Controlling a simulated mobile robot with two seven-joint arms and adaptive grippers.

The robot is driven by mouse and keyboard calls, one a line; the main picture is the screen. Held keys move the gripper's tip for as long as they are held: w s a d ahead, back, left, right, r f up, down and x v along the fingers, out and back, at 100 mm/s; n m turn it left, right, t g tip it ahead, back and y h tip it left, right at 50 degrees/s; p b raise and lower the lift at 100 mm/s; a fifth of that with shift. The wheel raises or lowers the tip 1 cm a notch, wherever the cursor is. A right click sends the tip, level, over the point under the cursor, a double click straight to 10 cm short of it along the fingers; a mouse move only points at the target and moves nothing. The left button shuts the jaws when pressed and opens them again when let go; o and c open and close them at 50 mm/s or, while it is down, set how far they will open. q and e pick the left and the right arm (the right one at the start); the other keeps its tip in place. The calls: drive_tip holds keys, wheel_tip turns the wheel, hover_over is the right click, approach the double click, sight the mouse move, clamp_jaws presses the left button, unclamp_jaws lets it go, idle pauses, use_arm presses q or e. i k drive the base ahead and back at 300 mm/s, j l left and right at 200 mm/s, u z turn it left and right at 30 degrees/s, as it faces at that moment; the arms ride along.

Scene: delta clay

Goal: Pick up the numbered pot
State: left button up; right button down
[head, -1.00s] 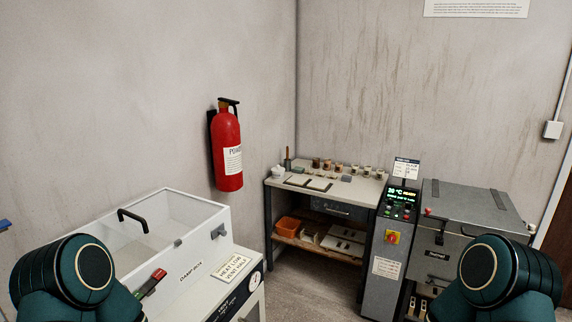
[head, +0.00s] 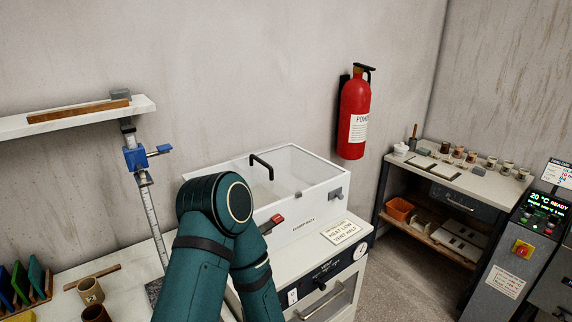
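A small tan pot (head: 90,291) with a dark mark on its front stands upright on the bench at the lower left in the head view. I cannot read the mark as a number. A darker brown pot (head: 96,313) is in front of it, cut off by the bottom edge. Several small pots (head: 471,157) stand on the far table at the right, too small to show any numbers. My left arm crosses the lower middle of the view, but its gripper is out of sight. My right arm and gripper are out of view.
The white damp box (head: 325,213) has a clear lid and black handle, behind my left arm. A blue-clamped vertical scale (head: 135,158) stands left of it. Colored boards (head: 22,283) stand in a rack. A grey control cabinet (head: 510,255) is at right; floor shows between.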

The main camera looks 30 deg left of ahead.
sight(89, 290)
drive_tip(key=u, duration=2.35)
